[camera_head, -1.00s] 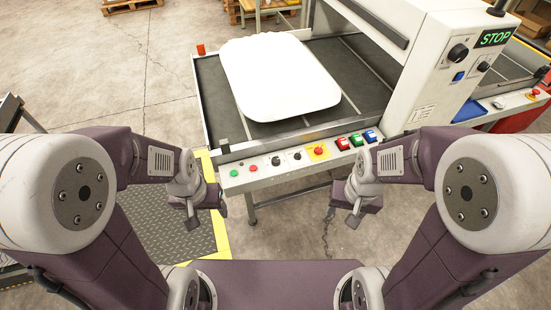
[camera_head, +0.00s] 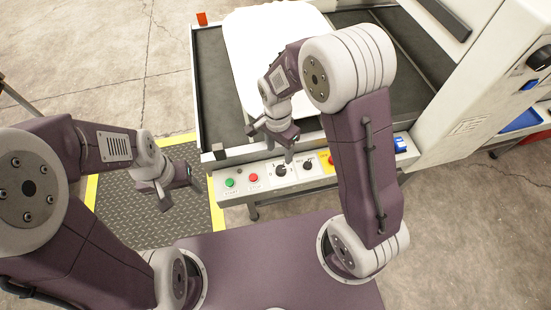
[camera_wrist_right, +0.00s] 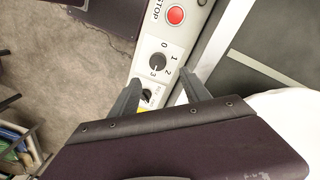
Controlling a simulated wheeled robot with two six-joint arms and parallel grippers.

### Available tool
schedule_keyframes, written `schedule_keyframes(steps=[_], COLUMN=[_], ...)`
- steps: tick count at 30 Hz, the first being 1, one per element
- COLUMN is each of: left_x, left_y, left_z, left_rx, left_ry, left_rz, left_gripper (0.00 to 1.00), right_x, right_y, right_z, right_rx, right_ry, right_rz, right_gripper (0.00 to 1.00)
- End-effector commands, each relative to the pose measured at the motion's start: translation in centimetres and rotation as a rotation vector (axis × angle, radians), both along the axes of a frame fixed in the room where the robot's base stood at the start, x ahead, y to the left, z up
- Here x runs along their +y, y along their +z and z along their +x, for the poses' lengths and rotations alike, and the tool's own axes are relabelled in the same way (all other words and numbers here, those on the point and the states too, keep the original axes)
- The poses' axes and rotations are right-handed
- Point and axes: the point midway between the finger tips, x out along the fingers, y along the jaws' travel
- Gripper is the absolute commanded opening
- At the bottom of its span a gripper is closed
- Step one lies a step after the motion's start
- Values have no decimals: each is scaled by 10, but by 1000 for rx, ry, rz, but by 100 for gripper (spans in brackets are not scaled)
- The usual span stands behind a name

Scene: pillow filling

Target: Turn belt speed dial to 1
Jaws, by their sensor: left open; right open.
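The belt speed dial (camera_head: 281,170) is a black knob on the white control strip along the machine's front edge. In the right wrist view the dial (camera_wrist_right: 157,62) sits on a white plate marked 0, 1, 2 and 3; I cannot tell for sure which number its mark points at. My right gripper (camera_head: 270,140) is above the strip, just behind the dial. In the wrist view its two fingers (camera_wrist_right: 161,73) are spread apart, on either side of the dial, with nothing between them. My left gripper (camera_head: 178,190) is open and empty over the floor plate, left of the strip.
A red button (camera_head: 254,178) and a green button (camera_head: 230,183) lie left of the dial. A second black dial (camera_head: 307,165) is close on its right. A white pillow (camera_head: 245,45) lies on the dark belt behind. My right arm covers part of the strip.

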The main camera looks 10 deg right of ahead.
Motion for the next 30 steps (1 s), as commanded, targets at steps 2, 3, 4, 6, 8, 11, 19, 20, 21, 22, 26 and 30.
schedule_keyframes(steps=[2,3,4,6,8,11,19,20,21,22,26,30], left_x=[0,0,0,0,0,0,0,0,0,0,0,0], left_y=[1,0,-1,-4,-7,-11,-16,-16,-16,-16,-16,-16], left_z=[0,0,0,0,0,0,0,0,0,0,0,0], left_rx=[0,0,0,0,0,0,0,0,0,0,0,0], left_ry=[0,0,0,0,0,0,0,0,0,0,0,0], left_rz=[0,0,0,0,0,0,0,0,0,0,0,0], left_gripper=[65,65,65,65,65,65,65,65,65,65,65,65], right_x=[0,0,0,-1,-1,-2,-3,-3,-3,-3,-3,-3], right_y=[1,-2,-5,-16,-30,-52,-87,-88,-89,-89,-89,-89], right_z=[0,0,0,-1,-3,-4,-5,-5,-5,-5,-5,-5], right_rx=[-2,-2,-1,0,2,2,-2,-2,-3,-3,-4,-4], right_ry=[1,1,1,1,1,1,0,0,0,0,0,0], right_rz=[0,1,1,0,0,0,2,2,1,1,2,2], right_gripper=[55,55,55,55,55,55,55,55,55,55,55,30])
